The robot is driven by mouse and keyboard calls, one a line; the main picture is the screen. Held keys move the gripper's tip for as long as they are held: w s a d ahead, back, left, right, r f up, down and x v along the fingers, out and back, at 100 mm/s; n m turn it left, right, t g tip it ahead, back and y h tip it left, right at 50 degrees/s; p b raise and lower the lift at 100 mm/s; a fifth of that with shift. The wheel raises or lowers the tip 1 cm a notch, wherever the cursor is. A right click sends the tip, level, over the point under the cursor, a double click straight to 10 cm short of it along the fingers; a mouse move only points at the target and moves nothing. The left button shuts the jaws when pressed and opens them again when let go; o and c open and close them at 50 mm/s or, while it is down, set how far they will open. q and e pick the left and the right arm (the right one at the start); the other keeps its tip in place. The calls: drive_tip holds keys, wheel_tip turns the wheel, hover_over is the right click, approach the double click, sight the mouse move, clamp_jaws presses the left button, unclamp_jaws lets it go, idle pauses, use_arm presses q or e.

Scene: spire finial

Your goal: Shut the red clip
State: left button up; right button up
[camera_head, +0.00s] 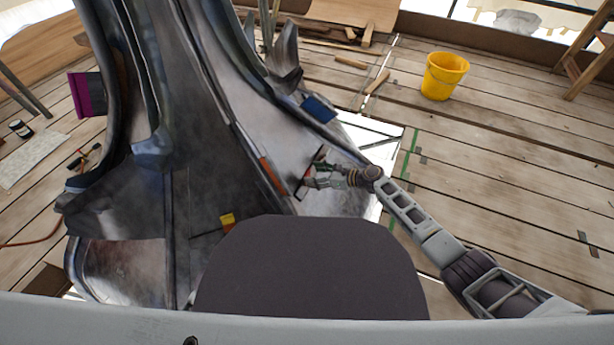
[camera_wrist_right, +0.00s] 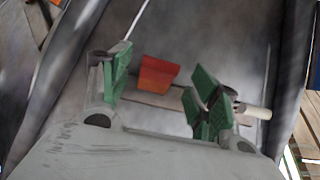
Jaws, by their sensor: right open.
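A red-orange clip (camera_head: 271,176) sits on the grey metal face of the spire piece (camera_head: 200,120), left of my right gripper (camera_head: 309,176). In the right wrist view a red-orange block (camera_wrist_right: 158,74), apparently this clip, shows ahead between the green fingertips of that gripper (camera_wrist_right: 162,88). The fingers are spread, with nothing visibly held between them. A thin dark bar with a reddish end crosses near the fingertips in the head view; I cannot tell whether they touch it. A pale rod end (camera_wrist_right: 253,112) shows beside the right finger. My left gripper is not in view.
Blue (camera_head: 319,108), yellow (camera_head: 227,220) and purple (camera_head: 87,94) pieces sit on or beside the metal. A yellow bucket (camera_head: 444,76) stands on the plank floor (camera_head: 510,150). A wooden ladder is at the upper right. Floor on the right is mostly free.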

sight(307, 173)
drive_tip(key=shift+b+x, duration=0.9)
drive_tip(key=shift+x, duration=1.1)
